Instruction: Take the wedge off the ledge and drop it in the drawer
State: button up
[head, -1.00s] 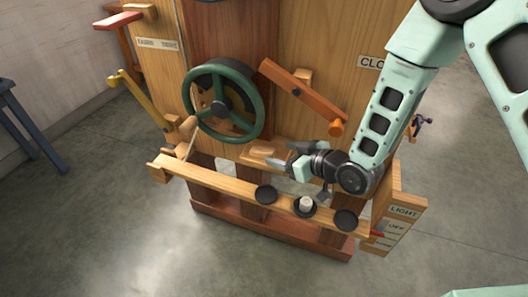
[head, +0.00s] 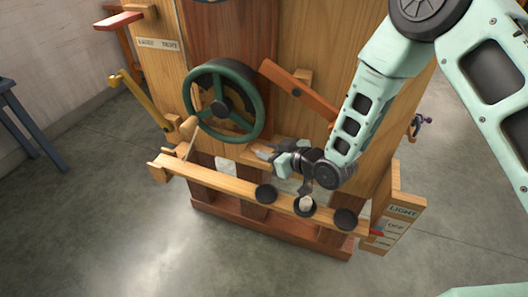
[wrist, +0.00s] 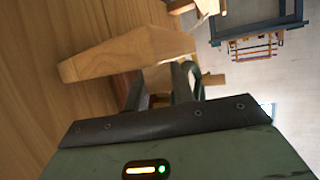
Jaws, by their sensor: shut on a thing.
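My gripper (head: 268,154) is at the small wooden ledge (head: 287,143) on the front of the wooden stand, pointing left. In the wrist view my gripper (wrist: 168,84) is shut on the pale wooden wedge (wrist: 157,76), which shows only partly between the fingers. A larger pale wooden block (wrist: 125,52) lies just beyond the fingers; it looks like the ledge. In the head view the fingers and wrist hide most of the wedge. I cannot tell whether the wedge still touches the ledge. I cannot make out the drawer.
A green handwheel (head: 222,103) is left of my gripper, and an orange lever (head: 297,90) is above it. A rail (head: 225,183) with dark round pads (head: 266,193) runs in front and below. The floor in front is clear.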

jog(key=shift+r, duration=0.55)
jog(key=s+d+p, duration=0.3)
jog(key=s+d, duration=0.9)
jog(key=d, duration=0.1)
jog(key=shift+d+r, duration=0.2)
